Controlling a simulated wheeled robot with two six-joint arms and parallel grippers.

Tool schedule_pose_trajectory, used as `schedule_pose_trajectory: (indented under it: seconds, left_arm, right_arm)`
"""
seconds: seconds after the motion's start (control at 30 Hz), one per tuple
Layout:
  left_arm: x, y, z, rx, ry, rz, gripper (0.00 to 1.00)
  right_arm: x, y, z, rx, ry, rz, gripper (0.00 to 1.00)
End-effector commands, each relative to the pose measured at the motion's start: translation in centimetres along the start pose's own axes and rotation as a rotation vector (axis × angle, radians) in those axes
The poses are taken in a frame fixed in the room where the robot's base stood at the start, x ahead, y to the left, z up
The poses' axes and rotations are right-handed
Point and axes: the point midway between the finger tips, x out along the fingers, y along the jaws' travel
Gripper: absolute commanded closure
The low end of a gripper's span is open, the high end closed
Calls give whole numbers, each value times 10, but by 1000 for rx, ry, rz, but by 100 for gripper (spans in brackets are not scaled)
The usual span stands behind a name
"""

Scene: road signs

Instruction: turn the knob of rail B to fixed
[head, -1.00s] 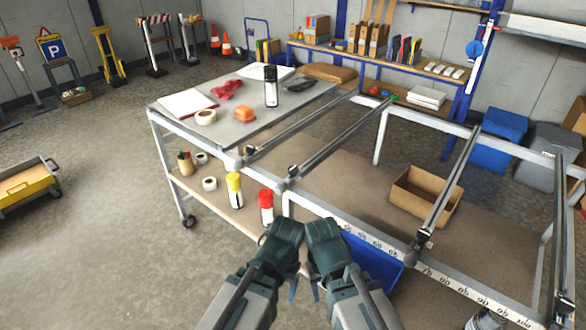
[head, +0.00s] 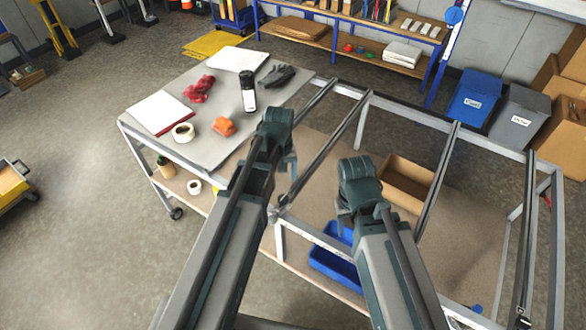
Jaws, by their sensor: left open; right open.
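Several grey rails span the white table frame from front to back. I cannot read any letters, so I cannot tell which one is rail B. The second rail from the left (head: 330,147) runs down to a small dark fitting (head: 282,209) at the front bar; its knob's setting is too small to read. My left gripper (head: 288,150) is open and empty, above the front part of the first rail (head: 318,97), hiding its front end. My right gripper (head: 345,207) is open and empty between the second rail and the third rail (head: 440,170). My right arm hides the third rail's front end.
The grey tabletop at left holds a black spray can (head: 248,92), an orange object (head: 224,126), tape (head: 183,132) and gloves (head: 278,75). Below the rails are a cardboard box (head: 408,178) and a blue bin (head: 330,268). A fourth rail (head: 527,230) stands at right.

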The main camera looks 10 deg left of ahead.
Motion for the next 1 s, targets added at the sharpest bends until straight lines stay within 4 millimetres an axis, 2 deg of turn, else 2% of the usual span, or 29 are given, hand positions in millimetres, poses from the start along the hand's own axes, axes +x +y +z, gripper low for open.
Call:
schedule_pose_trajectory:
  seconds: [0.03,0.1,0.47,0.67,1.0]
  left_arm:
    - [-11,-2,-5,-18,0,2,23]
    - [-14,-4,-8,-33,1,5,23]
    - [-8,-5,-9,-43,1,6,23]
    - [7,-5,-9,-42,1,6,23]
    - [52,-4,-9,-41,1,6,23]
  right_arm:
    - [-11,1,1,0,0,0,50]
    - [-13,1,1,1,0,0,50]
    - [-8,1,1,1,0,0,50]
    - [7,-1,0,2,1,0,50]
    - [52,-5,-3,-4,1,1,50]
